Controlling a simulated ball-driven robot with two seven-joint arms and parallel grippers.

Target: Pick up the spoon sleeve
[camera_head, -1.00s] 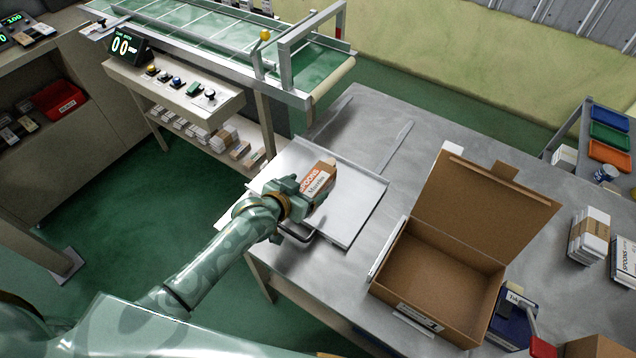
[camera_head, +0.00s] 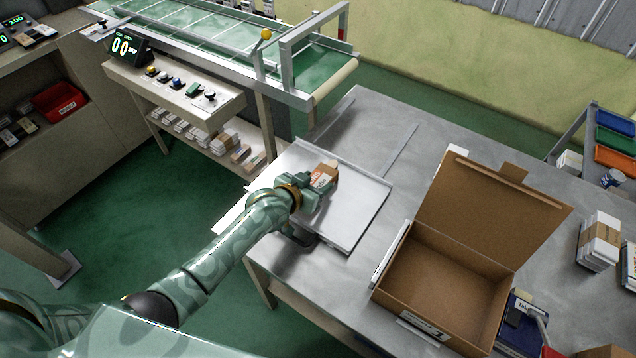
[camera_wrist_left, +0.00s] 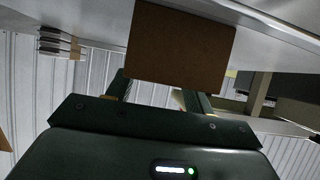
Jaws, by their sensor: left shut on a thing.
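The spoon sleeve (camera_head: 324,176) is a small brown and white printed box in the head view, over the pale tray (camera_head: 358,205) on the metal table. My left gripper (camera_head: 314,188) is shut on it, and its fingers hide part of the sleeve. In the left wrist view the sleeve shows as a plain brown face (camera_wrist_left: 180,45) between the fingers of my left gripper (camera_wrist_left: 160,88). I cannot tell how high it is above the tray. My right gripper is not in view.
An open cardboard box (camera_head: 440,285) stands on the table right of the tray, its lid raised. White stacks (camera_head: 600,240) stand at the right edge. A conveyor (camera_head: 220,35) runs behind. Bare table lies behind the tray.

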